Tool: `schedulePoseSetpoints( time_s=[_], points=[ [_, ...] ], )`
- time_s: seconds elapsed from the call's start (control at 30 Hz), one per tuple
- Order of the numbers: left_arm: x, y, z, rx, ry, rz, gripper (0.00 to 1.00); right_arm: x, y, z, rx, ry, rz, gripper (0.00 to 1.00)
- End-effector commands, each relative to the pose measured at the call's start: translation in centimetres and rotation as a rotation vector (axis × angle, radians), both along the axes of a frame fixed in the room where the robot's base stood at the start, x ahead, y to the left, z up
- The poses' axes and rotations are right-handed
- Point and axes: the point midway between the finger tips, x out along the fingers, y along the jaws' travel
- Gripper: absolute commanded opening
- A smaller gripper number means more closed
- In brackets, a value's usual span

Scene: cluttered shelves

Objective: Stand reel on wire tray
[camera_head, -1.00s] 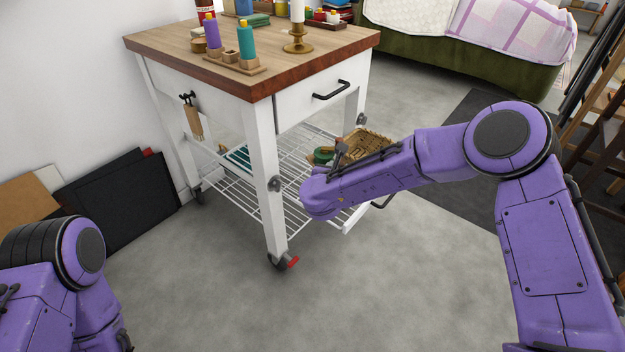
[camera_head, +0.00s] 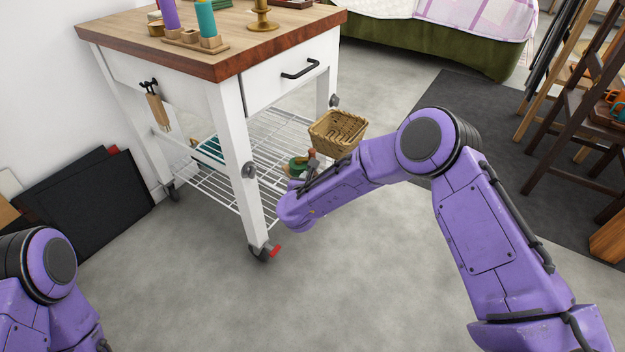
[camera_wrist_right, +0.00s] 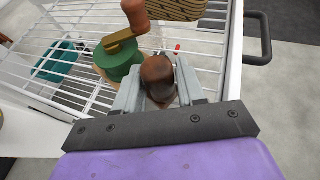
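The reel (camera_head: 298,166) shows a green drum and brown parts in the head view, partly hidden by my right arm. In the right wrist view the reel (camera_wrist_right: 118,62) has a brass-coloured crank arm and a wooden knob above the green drum. My right gripper (camera_wrist_right: 159,82) is shut on a dark brown rounded part, which looks like the reel's handle. The reel is over the wire tray (camera_head: 222,187), the white lower rack of the trolley. I cannot tell whether it touches the wires. My left gripper is out of view; only part of that arm shows at lower left.
A wicker basket (camera_head: 338,132) is close behind the reel. A teal item (camera_wrist_right: 55,60) lies at the tray's left. The trolley's near leg (camera_head: 238,150) and wooden top (camera_head: 215,50) limit room beside and above. The floor in front is clear.

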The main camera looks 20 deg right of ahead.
Motion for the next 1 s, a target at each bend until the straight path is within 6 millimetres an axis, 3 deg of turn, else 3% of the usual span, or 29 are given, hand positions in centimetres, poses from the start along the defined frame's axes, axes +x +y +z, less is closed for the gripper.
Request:
schedulePoseSetpoints(
  time_s=[0.4, 0.8, 1.0],
  points=[
    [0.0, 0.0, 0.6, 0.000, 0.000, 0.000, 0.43, -0.2, 0.1, 0.7, -0.001, 0.000, 0.000, 0.61],
    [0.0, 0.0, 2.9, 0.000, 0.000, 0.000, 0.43, -7.7, 4.4, 4.2, 0.000, 0.001, 0.003, 0.61],
    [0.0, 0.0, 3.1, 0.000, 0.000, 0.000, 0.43, -9.6, 5.4, 4.9, 0.000, 0.000, 0.001, 0.61]
  ],
)
